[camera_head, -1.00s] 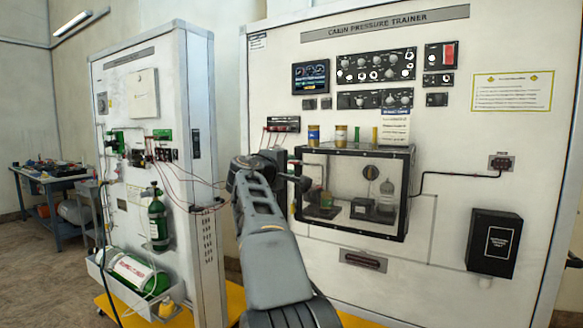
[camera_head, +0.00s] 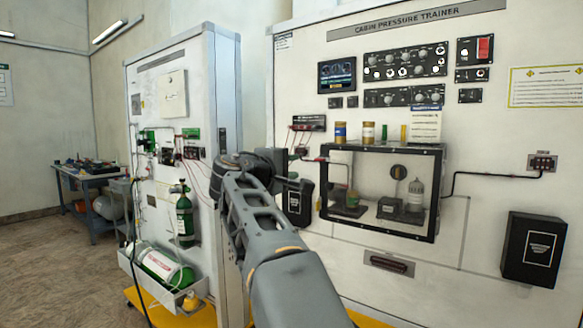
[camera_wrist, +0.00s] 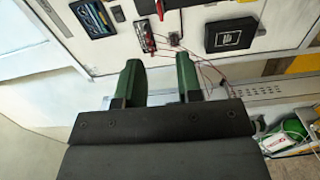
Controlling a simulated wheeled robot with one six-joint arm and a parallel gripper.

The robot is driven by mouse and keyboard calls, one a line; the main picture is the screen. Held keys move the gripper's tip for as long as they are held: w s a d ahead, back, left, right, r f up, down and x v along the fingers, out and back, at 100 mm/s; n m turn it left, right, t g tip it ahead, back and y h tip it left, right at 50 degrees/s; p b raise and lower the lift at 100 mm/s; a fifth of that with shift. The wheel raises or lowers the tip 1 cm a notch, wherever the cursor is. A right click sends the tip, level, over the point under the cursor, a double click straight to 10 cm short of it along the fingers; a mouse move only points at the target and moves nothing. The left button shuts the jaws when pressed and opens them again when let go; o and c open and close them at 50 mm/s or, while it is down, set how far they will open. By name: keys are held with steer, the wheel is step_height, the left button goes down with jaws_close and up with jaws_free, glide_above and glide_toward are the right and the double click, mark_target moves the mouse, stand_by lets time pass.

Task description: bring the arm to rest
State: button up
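My gripper (camera_wrist: 158,82) shows in the wrist view with its two green fingers apart and nothing between them. In the head view my arm reaches up from the bottom, and its dark end stands in front of the gap between the two white trainer cabinets. The fingers cannot be made out in the head view. The cabin pressure trainer (camera_head: 480,110) is on the right, and the oxygen trainer cabinet (camera_head: 228,90) is on the left.
A clear chamber (camera_head: 372,236) with a black frame juts from the right panel. A black box (camera_head: 533,250) is further right. Green cylinders (camera_head: 184,218) and a low white tray (camera_head: 150,284) are on the left cabinet.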

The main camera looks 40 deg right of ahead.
stand_by(0.4)
steer(key=a+f+y+p, duration=0.1)
steer(key=a+f+y, duration=0.2)
steer(key=f, duration=0.4)
steer(key=a+f+m+y+p, duration=0.1)
steer(key=a+f+y+p, duration=0.15)
steer(key=f, duration=0.35)
steer(key=a+f+y, duration=0.3)
steer(key=f+y, duration=0.1)
steer(key=f, duration=0.3)
steer(key=s+a+f+y+p, duration=0.3)
steer(key=s+a+y+p, duration=0.1)
steer(key=a, duration=0.5)
steer(key=s+a+f+m+y+p, duration=0.1)
steer(key=s+a+f+y+p, duration=0.2)
steer(key=s+a+p, duration=0.4)
steer(key=shift+s+a+f+g+y, duration=0.2)
steer(key=shift+s+a+g+y, duration=0.3)
steer(key=shift+s+a, duration=0.35)
steer(key=shift+m, duration=0.3)
